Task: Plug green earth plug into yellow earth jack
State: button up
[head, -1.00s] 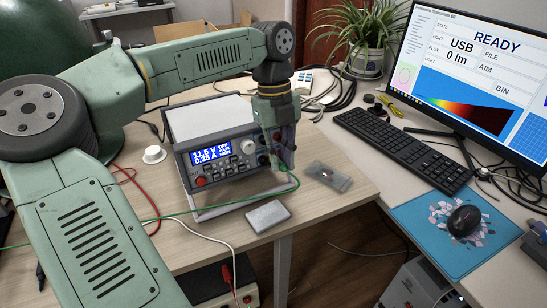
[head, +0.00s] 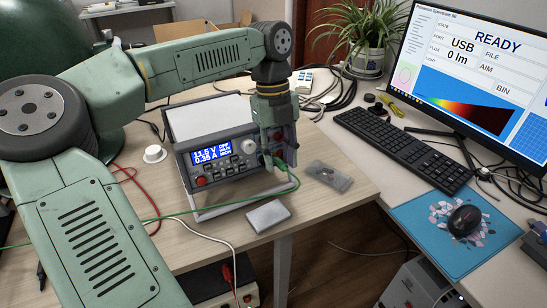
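My gripper (head: 280,162) is at the right end of the power supply's front panel, pointing down. Its two fingers look spread, one on each side of the green earth plug (head: 280,163). The plug is small and close to the panel; I cannot tell whether it sits in a jack. Its green cable (head: 240,203) loops below the fingers and runs left across the table. The yellow earth jack cannot be made out; the gripper covers that part of the panel. The power supply (head: 215,162) has a lit blue display.
A grey box (head: 268,215) lies in front of the supply, and a small clear packet (head: 330,177) lies to the right. Red and white leads lie on the left. The keyboard (head: 405,148), mouse and monitor stand further right.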

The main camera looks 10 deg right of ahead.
jog(key=shift+o, duration=0.3)
jog(key=v, duration=1.2)
jog(key=shift+s, duration=0.1)
